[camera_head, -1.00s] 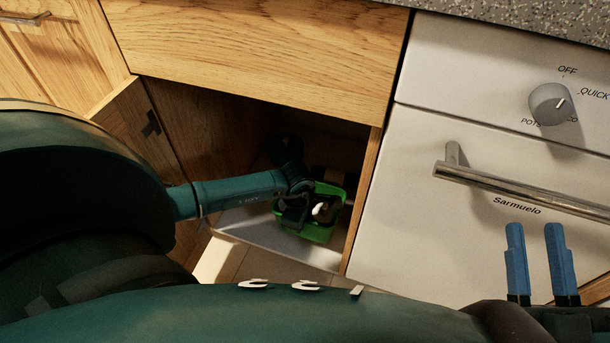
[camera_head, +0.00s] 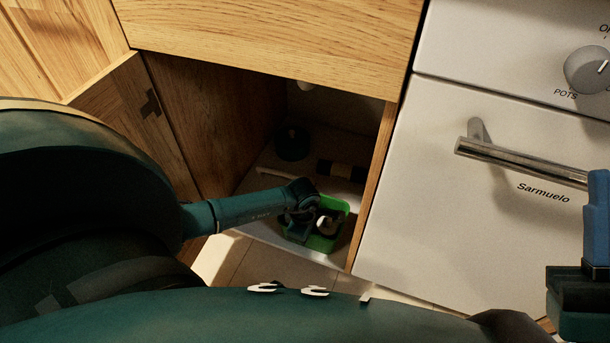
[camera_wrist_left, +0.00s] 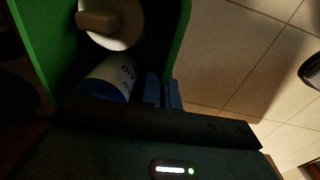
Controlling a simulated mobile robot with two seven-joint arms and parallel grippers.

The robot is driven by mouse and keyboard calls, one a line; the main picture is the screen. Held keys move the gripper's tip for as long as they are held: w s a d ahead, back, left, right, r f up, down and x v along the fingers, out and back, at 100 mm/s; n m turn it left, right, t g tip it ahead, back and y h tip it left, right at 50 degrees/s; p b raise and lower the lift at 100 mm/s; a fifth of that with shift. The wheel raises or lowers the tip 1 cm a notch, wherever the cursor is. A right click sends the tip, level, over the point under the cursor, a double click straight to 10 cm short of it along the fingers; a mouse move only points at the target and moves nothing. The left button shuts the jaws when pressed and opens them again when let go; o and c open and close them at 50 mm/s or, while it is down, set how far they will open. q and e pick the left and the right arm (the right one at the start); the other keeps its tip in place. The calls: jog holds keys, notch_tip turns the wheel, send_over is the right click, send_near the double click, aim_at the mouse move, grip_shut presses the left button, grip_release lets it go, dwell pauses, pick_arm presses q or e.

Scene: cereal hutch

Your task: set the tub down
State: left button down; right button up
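The green tub (camera_head: 322,241) is at the front of the open lower cabinet, over the front edge of the cabinet's pale floor (camera_head: 262,228). I cannot tell whether it touches the floor. It holds a white bottle with blue lettering (camera_wrist_left: 112,76) and a white item with a tan knob (camera_wrist_left: 99,21). My left gripper (camera_head: 300,232) reaches in from the left. In the left wrist view its blue fingers (camera_wrist_left: 163,90) are closed around the tub's green wall (camera_wrist_left: 180,42). My right gripper (camera_head: 597,218) is empty at the right edge, partly cut off.
A dark round object (camera_head: 292,144) and a dark cylinder with a pale band (camera_head: 341,171) stand farther back in the cabinet. The open door (camera_head: 135,105) is on the left. The white appliance front (camera_head: 450,225) with its metal handle (camera_head: 520,160) is on the right.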

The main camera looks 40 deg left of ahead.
pick_arm(q)
jog(key=shift+w, duration=0.1)
jog(key=c, duration=1.7)
grip_release()
jog(key=shift+f, duration=0.1)
